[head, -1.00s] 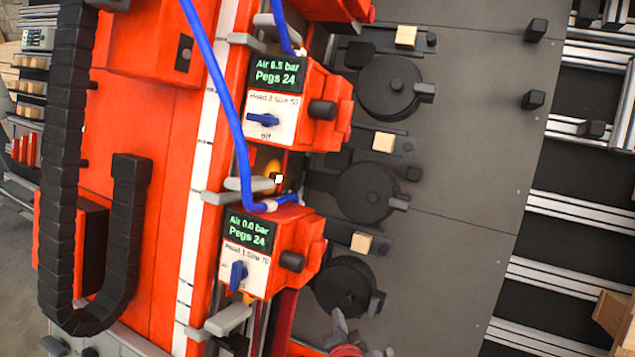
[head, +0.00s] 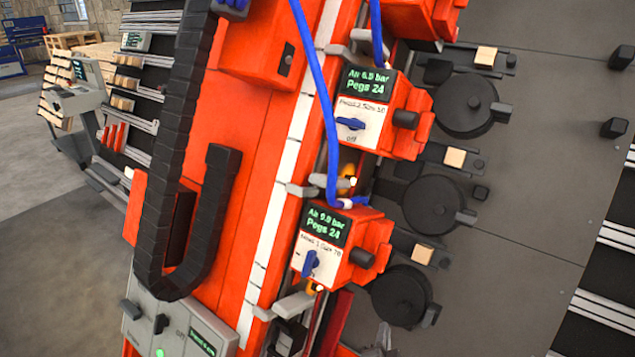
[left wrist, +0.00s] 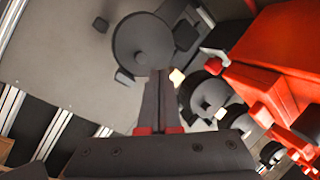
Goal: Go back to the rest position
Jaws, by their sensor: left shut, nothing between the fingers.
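My left gripper (head: 383,340) shows only in part at the bottom edge of the head view, below the lowest dark round disc (head: 400,296). In the left wrist view, its two dark fingers (left wrist: 158,78) are together with nothing between them. They point toward a dark round disc (left wrist: 142,42) on the grey plate, and I cannot tell how far apart they are. My right gripper is in neither view.
The orange gantry beam (head: 255,180) carries several heads; the lower head's display (head: 325,226) reads air 0.0 bar, the upper one's (head: 368,82) 6.5 bar. A blue hose (head: 325,100) and a black cable chain (head: 170,150) hang alongside. Open floor (head: 60,260) lies at left.

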